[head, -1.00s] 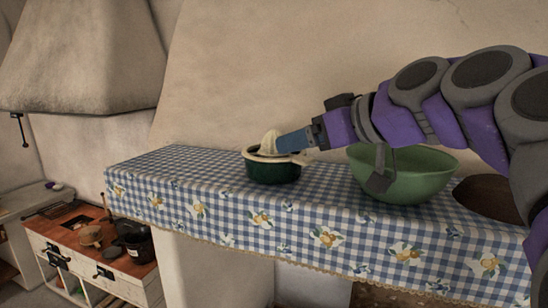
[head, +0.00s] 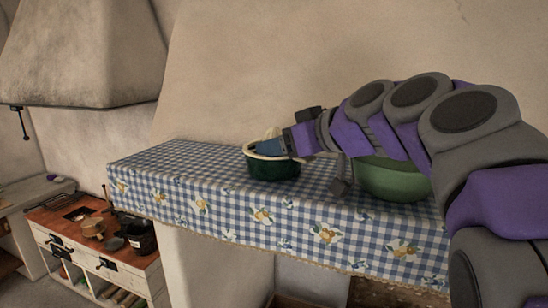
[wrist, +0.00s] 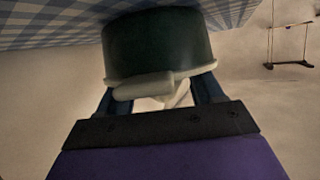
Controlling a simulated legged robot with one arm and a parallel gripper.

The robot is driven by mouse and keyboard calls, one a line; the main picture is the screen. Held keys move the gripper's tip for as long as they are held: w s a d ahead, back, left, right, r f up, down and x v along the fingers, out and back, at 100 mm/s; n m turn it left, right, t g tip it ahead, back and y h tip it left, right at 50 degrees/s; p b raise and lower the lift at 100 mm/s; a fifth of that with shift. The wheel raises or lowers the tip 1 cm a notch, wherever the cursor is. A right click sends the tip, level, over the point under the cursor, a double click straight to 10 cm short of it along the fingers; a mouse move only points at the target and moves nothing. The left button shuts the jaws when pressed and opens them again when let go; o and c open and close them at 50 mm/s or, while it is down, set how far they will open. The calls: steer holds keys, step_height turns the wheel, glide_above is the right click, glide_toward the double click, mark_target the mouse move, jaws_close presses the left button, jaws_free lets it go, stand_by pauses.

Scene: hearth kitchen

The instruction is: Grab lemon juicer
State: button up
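The lemon juicer (head: 272,171) is a dark green bowl with a cream rim and a cream ribbed cone on top. It stands on the blue checked tablecloth of the shelf. My gripper (head: 268,147) is at its top, reaching in from the right. In the wrist view the juicer (wrist: 158,45) appears upside down, and my gripper's two blue fingers (wrist: 160,100) are apart, one on each side of the cream cone, near the rim. The cone is partly hidden by the rim's spout or handle. I cannot tell whether the fingers touch the cone.
A green bowl (head: 392,182) stands to the right on the cloth, partly behind my arm. The cloth-covered shelf (head: 190,184) is clear left of the juicer. A low cabinet with dark pots (head: 140,236) stands at lower left.

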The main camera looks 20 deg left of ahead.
steer(key=c, duration=0.6)
steer(key=shift+c, duration=0.2)
